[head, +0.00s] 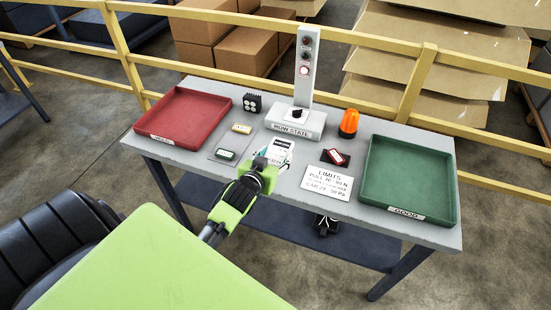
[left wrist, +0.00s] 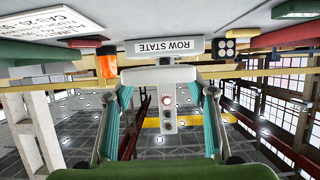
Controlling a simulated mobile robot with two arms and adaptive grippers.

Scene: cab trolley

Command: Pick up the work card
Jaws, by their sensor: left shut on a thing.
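My left gripper (head: 262,168), black and green, reaches in from the front and is shut on the card's near end. In the left wrist view the card shows as a pale slab (left wrist: 158,75) between the two fingers. The gripper hides part of the card, and I cannot tell whether it touches the table. My right gripper is not in view.
A red tray (head: 159,134) stands left and a green tray (head: 373,193) right. Behind the card stands the ROW STATE post (head: 306,75), with an orange beacon (head: 348,123) to its right. The limits sign (head: 327,182) lies right of the card. A yellow rail (head: 425,70) runs behind the table.

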